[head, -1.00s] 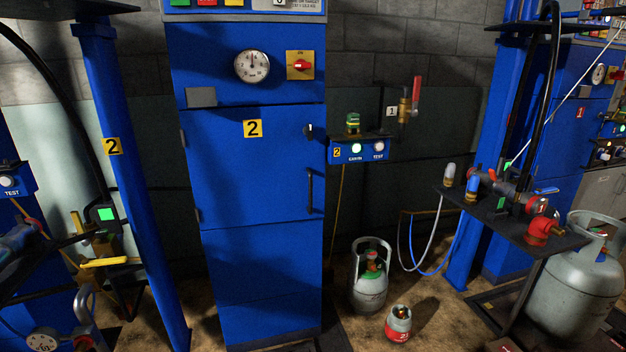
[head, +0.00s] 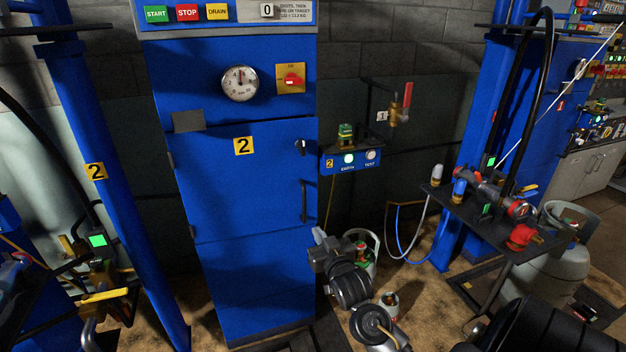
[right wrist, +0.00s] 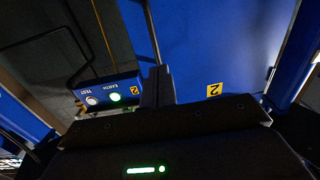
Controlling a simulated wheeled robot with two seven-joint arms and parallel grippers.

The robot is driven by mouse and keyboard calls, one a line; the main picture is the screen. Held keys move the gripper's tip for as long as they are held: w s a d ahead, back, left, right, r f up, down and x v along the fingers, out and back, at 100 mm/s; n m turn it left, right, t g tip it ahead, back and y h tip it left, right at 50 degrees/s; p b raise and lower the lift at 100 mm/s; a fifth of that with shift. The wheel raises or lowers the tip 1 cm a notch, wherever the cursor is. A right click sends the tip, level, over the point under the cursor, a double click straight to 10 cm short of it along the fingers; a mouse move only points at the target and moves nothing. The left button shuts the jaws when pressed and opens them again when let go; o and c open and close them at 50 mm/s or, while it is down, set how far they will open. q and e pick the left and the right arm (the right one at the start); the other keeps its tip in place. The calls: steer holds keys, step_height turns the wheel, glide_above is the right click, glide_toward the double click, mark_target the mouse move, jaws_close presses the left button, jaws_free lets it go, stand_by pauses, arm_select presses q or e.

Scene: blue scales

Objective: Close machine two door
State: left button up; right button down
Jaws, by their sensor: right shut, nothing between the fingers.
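Machine two is a tall blue cabinet (head: 230,50) left of centre in the head view. Its blue door (head: 240,190) carries a yellow "2" label (head: 243,146) and looks flush with the cabinet front. A black vertical handle (head: 304,201) and a small black latch (head: 302,147) sit near the door's right edge. My right gripper (head: 318,236) is shut and empty, low at the right of the door, below the handle. In the right wrist view its dark fingers (right wrist: 157,86) point towards blue panels and the "2" label (right wrist: 214,90). My left gripper is out of view.
An earth/test box (head: 350,160) projects right of the cabinet. Gas cylinders (head: 374,243) stand on the floor behind my right arm. A dark shelf (head: 490,235) with valves and hoses is at right. A blue post (head: 105,200) stands at left.

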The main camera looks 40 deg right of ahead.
mark_target(310, 190)
steer(key=shift+m+h, duration=0.7)
steer(key=d+x, duration=0.1)
steer(key=x, duration=0.4)
steer(key=d+r+x, duration=0.1)
steer(key=x, duration=0.4)
steer(key=s+x, duration=0.1)
steer(key=x, duration=0.4)
steer(key=shift+s+d+r, duration=0.15)
steer(key=shift+d+r, duration=0.1)
steer(key=shift+d, duration=0.15)
steer(key=shift+w+d, duration=0.25)
steer(key=shift+w, duration=0.35)
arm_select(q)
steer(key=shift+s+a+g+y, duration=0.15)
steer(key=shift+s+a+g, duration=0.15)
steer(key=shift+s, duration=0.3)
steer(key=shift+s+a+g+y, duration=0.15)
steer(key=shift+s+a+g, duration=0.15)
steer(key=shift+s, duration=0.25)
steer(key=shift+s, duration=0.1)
